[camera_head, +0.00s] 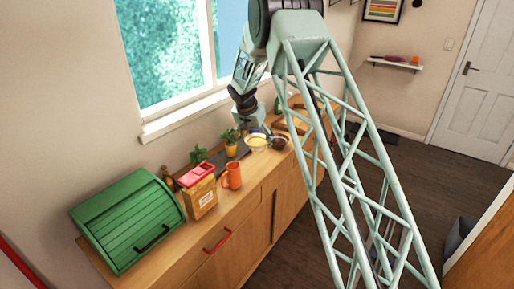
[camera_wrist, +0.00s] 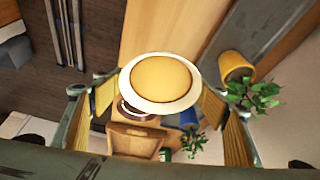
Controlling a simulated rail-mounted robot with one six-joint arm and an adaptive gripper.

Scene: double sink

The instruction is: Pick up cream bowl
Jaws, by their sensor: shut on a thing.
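The cream bowl (camera_head: 257,141) is near the counter's far part in the head view, just below my gripper (camera_head: 250,128). In the wrist view the cream bowl (camera_wrist: 160,82) shows a pale rim and a round yellow middle. It sits between the two fingers of my gripper (camera_wrist: 158,98), one finger at each side. The gripper is shut on it. The head view is too small to tell whether the bowl is clear of the counter.
A dark brown bowl (camera_head: 279,143) is right beside the cream bowl. A potted plant (camera_head: 231,142), an orange mug (camera_head: 232,175), a red-lidded box (camera_head: 199,190) and a green bread bin (camera_head: 130,219) stand nearer along the counter. A window is behind.

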